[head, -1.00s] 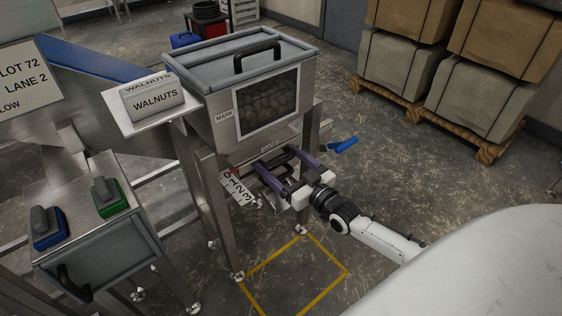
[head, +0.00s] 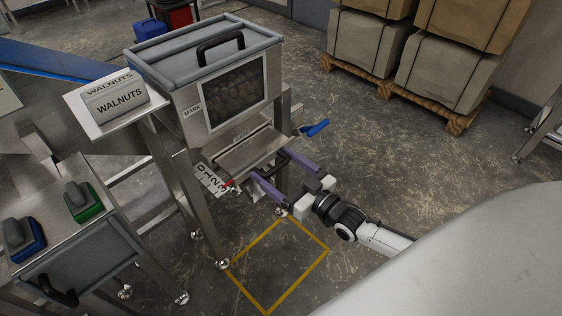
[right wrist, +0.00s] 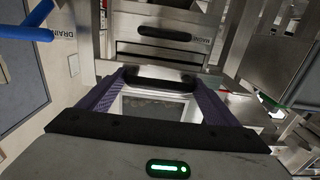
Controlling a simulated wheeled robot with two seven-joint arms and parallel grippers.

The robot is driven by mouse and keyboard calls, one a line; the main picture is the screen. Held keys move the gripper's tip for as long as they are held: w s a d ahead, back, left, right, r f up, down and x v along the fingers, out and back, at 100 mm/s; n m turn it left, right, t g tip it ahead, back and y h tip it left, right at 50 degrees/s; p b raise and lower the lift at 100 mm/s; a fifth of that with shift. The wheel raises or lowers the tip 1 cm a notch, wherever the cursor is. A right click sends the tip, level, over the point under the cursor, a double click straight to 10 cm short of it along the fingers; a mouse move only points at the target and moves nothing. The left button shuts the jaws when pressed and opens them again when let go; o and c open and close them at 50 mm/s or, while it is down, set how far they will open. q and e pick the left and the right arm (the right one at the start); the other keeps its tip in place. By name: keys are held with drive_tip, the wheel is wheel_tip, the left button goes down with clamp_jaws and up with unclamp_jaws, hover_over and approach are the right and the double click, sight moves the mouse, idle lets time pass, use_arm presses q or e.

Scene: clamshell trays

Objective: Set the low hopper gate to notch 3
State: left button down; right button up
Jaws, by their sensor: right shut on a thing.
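The low hopper gate (head: 252,153) is a flat metal plate sticking out toward me from under the walnut hopper (head: 160,73). My right gripper (head: 269,164) is shut on the gate's dark handle, its purple fingers at the two ends. In the right wrist view the black handle (right wrist: 160,77) lies between the fingertips. A white scale (head: 211,180) marked 0, 1, 2, 3 runs along the gate's left side. A small red pointer (head: 230,186) stands by the 3 end; its exact alignment is too small to tell. My left gripper is not in view.
A blue lever (head: 316,128) sticks out right of the hopper. Steel legs stand below it. A yellow floor outline (head: 299,284) lies in front. A bench with green (head: 84,204) and blue (head: 22,240) handled blocks is at left. Pallets of boxes stand back right.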

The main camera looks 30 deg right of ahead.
drive_tip(key=shift+s, duration=0.15)
drive_tip(key=o, duration=1.2)
drive_tip(key=shift+f, duration=0.1)
drive_tip(key=shift+c, duration=0.2)
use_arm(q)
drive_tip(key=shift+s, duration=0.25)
use_arm(e)
drive_tip(key=shift+o, duration=1.4)
drive_tip(key=shift+s+d, duration=0.1)
drive_tip(key=shift+s, duration=0.1)
use_arm(q)
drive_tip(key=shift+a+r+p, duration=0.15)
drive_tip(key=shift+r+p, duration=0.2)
drive_tip(key=shift+p, duration=0.5)
use_arm(e)
drive_tip(key=v, duration=1)
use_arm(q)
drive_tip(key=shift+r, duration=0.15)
